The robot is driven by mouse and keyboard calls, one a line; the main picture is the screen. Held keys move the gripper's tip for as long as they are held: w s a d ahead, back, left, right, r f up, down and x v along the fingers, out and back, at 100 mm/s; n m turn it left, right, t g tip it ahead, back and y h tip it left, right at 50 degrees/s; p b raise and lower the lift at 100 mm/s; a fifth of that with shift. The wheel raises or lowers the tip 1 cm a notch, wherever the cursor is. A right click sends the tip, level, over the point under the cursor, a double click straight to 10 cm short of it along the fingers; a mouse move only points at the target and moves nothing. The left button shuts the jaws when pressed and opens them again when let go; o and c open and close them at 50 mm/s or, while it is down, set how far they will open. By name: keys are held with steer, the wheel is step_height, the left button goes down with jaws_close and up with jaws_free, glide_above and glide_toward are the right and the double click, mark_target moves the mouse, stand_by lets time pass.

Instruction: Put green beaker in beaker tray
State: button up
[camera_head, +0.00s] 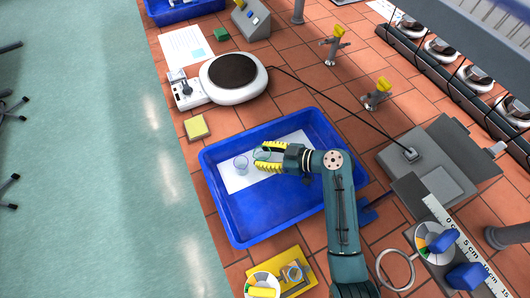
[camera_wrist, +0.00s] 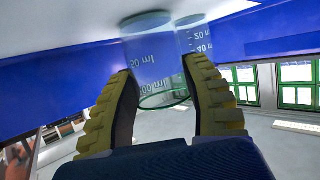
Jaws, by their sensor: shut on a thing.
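The green beaker (camera_wrist: 160,65) is clear glass with a green rim and volume marks, between my gripper's yellow ribbed fingers (camera_wrist: 163,72). In the head view my gripper (camera_head: 262,157) reaches into the blue beaker tray (camera_head: 270,211), shut on the green beaker (camera_head: 261,154), which is partly hidden by the fingers. Its base is at or very close to the white sheet (camera_head: 234,183) in the tray; contact is hard to tell. A second clear, bluish beaker (camera_head: 241,164) stands on the sheet just left of it. It also shows behind the green one in the wrist view (camera_wrist: 197,37).
A hotplate (camera_head: 235,78) stands behind the tray, beside a yellow pad (camera_head: 196,128). A yellow tray (camera_head: 296,269) lies in front. A grey balance-like device (camera_head: 425,175) with a cable is at right. The tray's front floor is bare.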

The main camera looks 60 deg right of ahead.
steer(key=shift+f, duration=0.1)
steer(key=o, duration=1.1)
steer(key=shift+s+d+r, duration=0.1)
steer(key=shift+s+r, duration=0.15)
steer(key=shift+s, duration=0.05)
steer(key=v, duration=0.7)
